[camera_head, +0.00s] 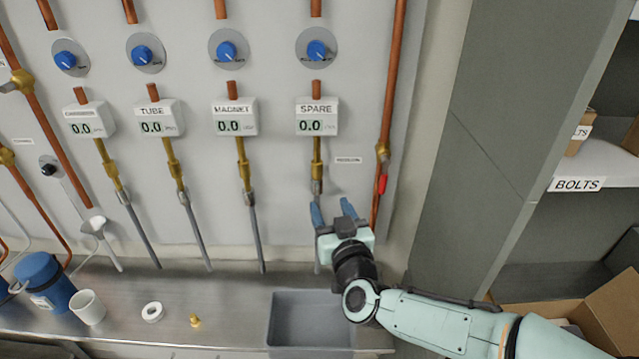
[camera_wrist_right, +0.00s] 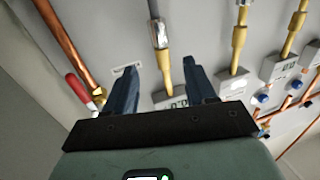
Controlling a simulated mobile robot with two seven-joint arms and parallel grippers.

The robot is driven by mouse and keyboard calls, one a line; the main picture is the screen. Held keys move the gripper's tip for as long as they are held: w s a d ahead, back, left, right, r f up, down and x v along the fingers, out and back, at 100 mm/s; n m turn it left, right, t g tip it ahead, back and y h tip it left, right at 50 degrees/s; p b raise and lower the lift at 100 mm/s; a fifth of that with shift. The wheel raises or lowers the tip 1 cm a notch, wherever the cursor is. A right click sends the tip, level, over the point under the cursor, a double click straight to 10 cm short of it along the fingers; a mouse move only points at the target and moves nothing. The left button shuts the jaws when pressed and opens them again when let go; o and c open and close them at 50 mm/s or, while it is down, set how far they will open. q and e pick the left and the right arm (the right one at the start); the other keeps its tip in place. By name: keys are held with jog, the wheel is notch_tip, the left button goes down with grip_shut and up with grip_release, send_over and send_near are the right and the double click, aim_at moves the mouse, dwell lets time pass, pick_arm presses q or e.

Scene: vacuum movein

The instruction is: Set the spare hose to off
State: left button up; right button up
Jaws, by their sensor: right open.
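The spare column stands right of the other labelled lines in the head view. It has a blue knob (camera_head: 317,50) on a round grey plate, a white SPARE meter (camera_head: 316,117) reading 0.0, and a brass fitting (camera_head: 317,150) running down to a grey hose end. My right gripper (camera_head: 333,212) is open below this fitting, in front of the lower hose, which it partly hides. In the right wrist view the blue fingers (camera_wrist_right: 163,85) stand apart, with the spare line's brass fitting (camera_wrist_right: 163,68) and meter (camera_wrist_right: 171,99) showing between them. Nothing is seen gripped. My left gripper is out of view.
A copper pipe with a red handle (camera_head: 382,184) runs right of the spare line. The magnet knob (camera_head: 227,51) and meter (camera_head: 235,117) are to the left. Below are a grey bin (camera_head: 310,334), white mug (camera_head: 87,306) and white ring (camera_head: 153,312) on the metal bench.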

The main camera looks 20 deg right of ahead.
aim_at(318, 183)
jog(key=w+p, duration=0.1)
jog(key=w, duration=0.8)
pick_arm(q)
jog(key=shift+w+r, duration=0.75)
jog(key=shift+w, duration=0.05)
pick_arm(e)
jog(key=shift+s, duration=0.1)
